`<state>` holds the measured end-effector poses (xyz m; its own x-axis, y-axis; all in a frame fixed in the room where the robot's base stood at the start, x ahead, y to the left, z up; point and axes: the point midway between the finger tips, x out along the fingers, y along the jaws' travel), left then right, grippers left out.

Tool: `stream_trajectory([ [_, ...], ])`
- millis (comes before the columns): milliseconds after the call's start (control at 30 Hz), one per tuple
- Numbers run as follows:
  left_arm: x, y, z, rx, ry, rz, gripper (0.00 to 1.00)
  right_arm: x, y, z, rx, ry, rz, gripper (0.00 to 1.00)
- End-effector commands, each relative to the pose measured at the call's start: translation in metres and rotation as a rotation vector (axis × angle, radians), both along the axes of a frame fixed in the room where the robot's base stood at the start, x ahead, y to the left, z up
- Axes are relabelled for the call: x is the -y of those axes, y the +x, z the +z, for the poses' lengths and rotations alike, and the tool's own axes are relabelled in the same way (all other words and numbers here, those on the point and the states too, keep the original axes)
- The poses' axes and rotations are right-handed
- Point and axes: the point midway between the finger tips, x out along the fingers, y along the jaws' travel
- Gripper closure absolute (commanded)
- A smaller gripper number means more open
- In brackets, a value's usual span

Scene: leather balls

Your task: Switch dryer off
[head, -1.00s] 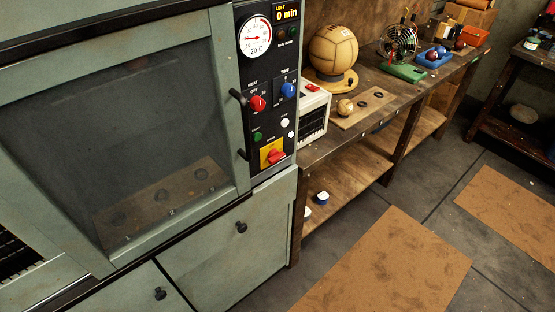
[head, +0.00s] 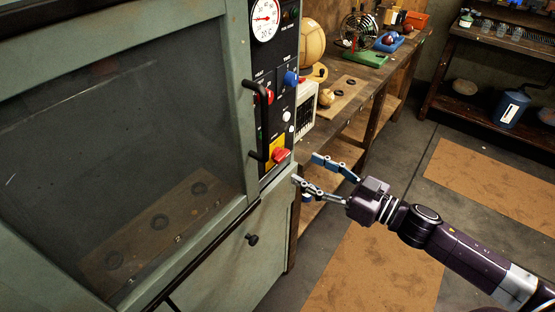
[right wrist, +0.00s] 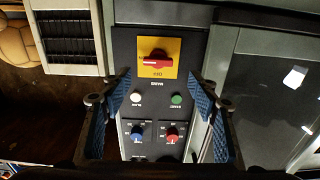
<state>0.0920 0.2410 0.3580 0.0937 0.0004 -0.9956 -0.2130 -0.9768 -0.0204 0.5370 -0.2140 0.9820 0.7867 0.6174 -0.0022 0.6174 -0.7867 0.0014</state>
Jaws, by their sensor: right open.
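The dryer (head: 232,120) is a grey-green cabinet with a glass door at the left and a black control panel. Low on the panel is a red rotary switch (head: 281,156) on a yellow plate (head: 271,151). In the right wrist view the panel is upside down; the switch (right wrist: 155,60) lies ahead, its handle crosswise with a white mark at its left end. My right gripper (head: 305,169) is open and empty, just right of and slightly below the switch in the head view, apart from it. My left gripper is out of view.
A black door handle (head: 258,92) sticks out left of the panel. The panel also carries a gauge (head: 265,20), a red knob (right wrist: 172,134), a blue knob (right wrist: 137,134), a white button (right wrist: 136,98) and a green button (right wrist: 176,99). A workbench (head: 374,75) stands behind.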

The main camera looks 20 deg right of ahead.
Motion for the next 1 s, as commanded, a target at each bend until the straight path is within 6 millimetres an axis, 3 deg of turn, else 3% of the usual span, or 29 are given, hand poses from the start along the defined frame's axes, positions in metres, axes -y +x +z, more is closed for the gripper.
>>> stream_trajectory([
  [300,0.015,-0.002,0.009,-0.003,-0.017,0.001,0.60,-0.020,0.027,0.004,0.005,0.002,-0.003,0.45],
  [600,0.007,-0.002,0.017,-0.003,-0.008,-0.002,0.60,-0.041,0.055,0.002,0.002,0.000,-0.004,0.45],
  [1000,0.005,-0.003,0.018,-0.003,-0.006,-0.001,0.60,-0.046,0.061,0.000,0.000,0.000,-0.003,0.45],
])
